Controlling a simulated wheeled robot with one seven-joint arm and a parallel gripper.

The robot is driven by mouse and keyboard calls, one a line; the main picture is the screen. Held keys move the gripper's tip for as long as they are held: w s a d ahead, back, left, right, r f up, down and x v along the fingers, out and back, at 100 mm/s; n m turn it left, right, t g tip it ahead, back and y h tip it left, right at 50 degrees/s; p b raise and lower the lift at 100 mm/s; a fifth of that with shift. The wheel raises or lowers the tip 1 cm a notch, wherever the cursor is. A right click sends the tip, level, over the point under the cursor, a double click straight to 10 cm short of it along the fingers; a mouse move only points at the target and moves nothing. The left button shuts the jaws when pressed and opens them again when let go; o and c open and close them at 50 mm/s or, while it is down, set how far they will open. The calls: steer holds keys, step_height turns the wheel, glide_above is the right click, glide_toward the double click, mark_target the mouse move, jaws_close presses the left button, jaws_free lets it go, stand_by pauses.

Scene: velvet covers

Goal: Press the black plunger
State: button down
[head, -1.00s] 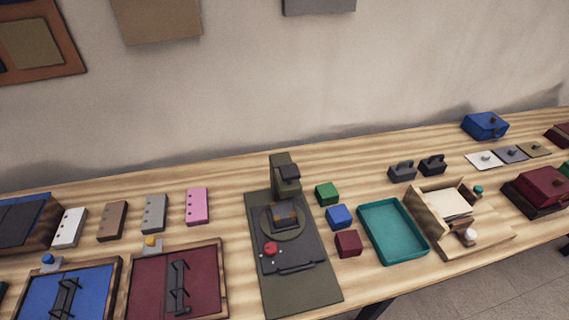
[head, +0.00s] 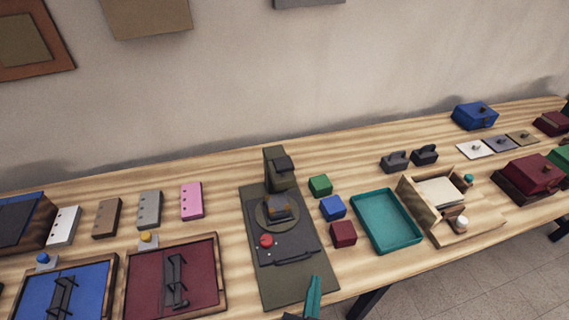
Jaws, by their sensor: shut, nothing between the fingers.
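A dark olive press (head: 265,280) stands on the table in the middle of the head view. The black plunger (head: 284,163) appears to be the dark block at the top front of its upright column. Below it, a small dark and brownish block (head: 277,208) sits on a round plate on the base. A red button (head: 266,241) is on the base in front of the plate. My gripper (head: 314,283) shows at the bottom edge as a narrow teal tip, shut and empty. It is near the press's front right corner, apart from the plunger. Most of my gripper is out of view.
Green (head: 320,186), blue (head: 333,207) and dark red (head: 343,233) blocks stand right of the press, beside a teal tray (head: 387,246). A wooden box (head: 425,208) is farther right. A dark red framed panel (head: 192,288) lies left. Wood behind the press is clear.

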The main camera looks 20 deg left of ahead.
steer(key=w+a+r+n+y, duration=0.3)
steer(key=w+a+r+y, duration=0.15)
steer(key=w+r, duration=0.7)
steer(key=w+a+r+n+g+y, duration=0.1)
steer(key=a+r+n, duration=0.1)
steer(key=r, duration=0.4)
steer(key=w+a+r+n+g+y, duration=0.1)
steer(key=w+a+r+n, duration=0.1)
steer(key=r, duration=0.4)
steer(key=shift+w+a+r+n+g, duration=0.25)
steer(key=shift+a+r+n+g, duration=0.05)
steer(key=shift+a, duration=0.55)
glide_above(286, 168)
steer(key=f, duration=0.2)
steer(key=shift+a+f, duration=0.25)
steer(key=shift+f, duration=0.1)
steer(key=shift+s+d+f, duration=0.1)
steer(key=shift+d+f, duration=0.05)
steer(key=shift+f, duration=0.45)
steer(key=shift+s+d+f, duration=0.1)
steer(key=shift+f, duration=0.5)
steer(key=shift+a+f, duration=0.1)
steer(key=shift+f, duration=0.6)
steer(key=shift+w+f, duration=0.1)
